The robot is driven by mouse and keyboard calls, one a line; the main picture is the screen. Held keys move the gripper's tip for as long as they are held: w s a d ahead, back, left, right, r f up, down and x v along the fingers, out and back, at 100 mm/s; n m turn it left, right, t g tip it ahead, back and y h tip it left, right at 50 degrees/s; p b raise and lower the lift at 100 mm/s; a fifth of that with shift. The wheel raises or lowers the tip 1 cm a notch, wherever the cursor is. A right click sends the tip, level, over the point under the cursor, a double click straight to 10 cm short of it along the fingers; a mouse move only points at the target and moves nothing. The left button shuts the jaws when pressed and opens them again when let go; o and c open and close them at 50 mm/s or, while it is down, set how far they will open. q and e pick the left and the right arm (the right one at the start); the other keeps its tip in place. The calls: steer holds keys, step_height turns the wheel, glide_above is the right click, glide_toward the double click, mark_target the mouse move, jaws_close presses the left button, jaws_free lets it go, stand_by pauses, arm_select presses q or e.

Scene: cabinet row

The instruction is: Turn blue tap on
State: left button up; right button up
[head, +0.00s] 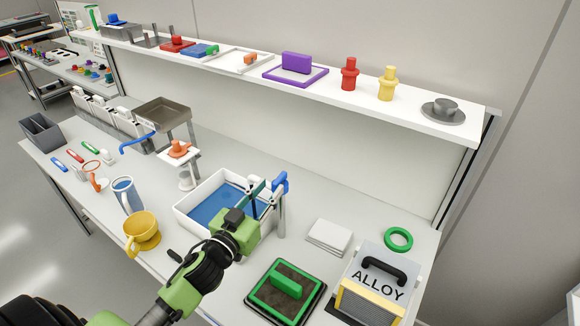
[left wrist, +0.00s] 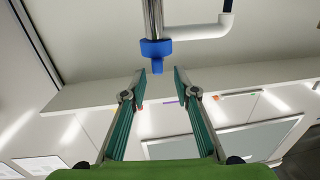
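The blue tap handle (head: 280,183) sits on top of a chrome post (head: 282,217) at the right side of a white basin (head: 190,222) with a blue inside. In the left wrist view the blue handle (left wrist: 157,49) is on the chrome post (left wrist: 154,18), with a white pipe (left wrist: 205,29) beside it. My left gripper (head: 262,190) is just left of the handle in the head view. In the left wrist view my left gripper (left wrist: 160,76) is open and empty, and the handle appears just ahead of the gap between its fingertips. My right gripper is not in view.
A yellow cup (head: 142,234) and a blue-and-white mug (head: 126,196) stand left of the basin. A green-handled block (head: 286,284), white pad (head: 328,236), green ring (head: 398,239) and ALLOY box (head: 384,266) lie to the right. A shelf (head: 330,91) with several objects runs behind.

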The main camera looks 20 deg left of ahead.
arm_select(q)
steer(key=w+p, duration=0.2)
steer(key=w, duration=0.9)
steer(key=shift+d, duration=0.3)
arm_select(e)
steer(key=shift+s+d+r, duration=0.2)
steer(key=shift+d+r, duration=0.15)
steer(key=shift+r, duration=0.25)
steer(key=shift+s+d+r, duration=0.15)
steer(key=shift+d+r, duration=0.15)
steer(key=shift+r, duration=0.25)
arm_select(q)
steer(key=c, duration=0.7)
jaws_close()
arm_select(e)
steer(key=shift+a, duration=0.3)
